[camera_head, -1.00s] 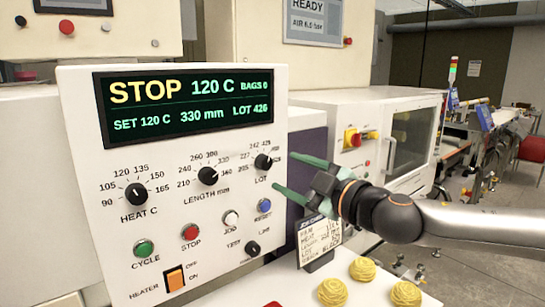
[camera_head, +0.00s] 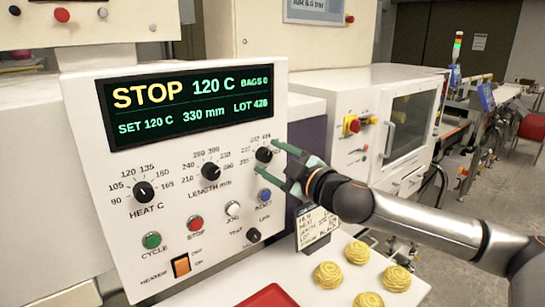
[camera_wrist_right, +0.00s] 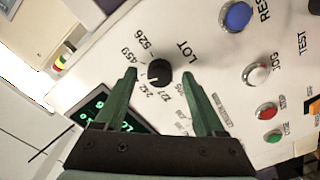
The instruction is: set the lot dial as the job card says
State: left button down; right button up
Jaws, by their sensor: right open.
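The lot dial (camera_head: 264,154) is a black knob at the right of the panel's row of dials. In the right wrist view the lot dial (camera_wrist_right: 159,72) lies between and just beyond the two green fingertips. My right gripper (camera_head: 268,158) is open, its fingers pointing at the panel on either side of the knob; it also shows in the wrist view (camera_wrist_right: 160,72). I cannot tell whether the fingers touch the knob. The display (camera_head: 190,104) reads STOP, 120 C, 330 mm, LOT 426. The job card (camera_head: 318,228) stands below the gripper; its small text is hard to read. My left gripper is not seen.
The panel also bears the heat dial (camera_head: 144,192), the length dial (camera_head: 211,171), a blue reset button (camera_head: 264,196), a red stop button (camera_head: 195,223) and a green cycle button (camera_head: 151,240). Several yellow pasta nests (camera_head: 328,275) and a red tray (camera_head: 270,297) lie on the table in front.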

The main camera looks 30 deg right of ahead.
grip_shut()
dwell(0.5)
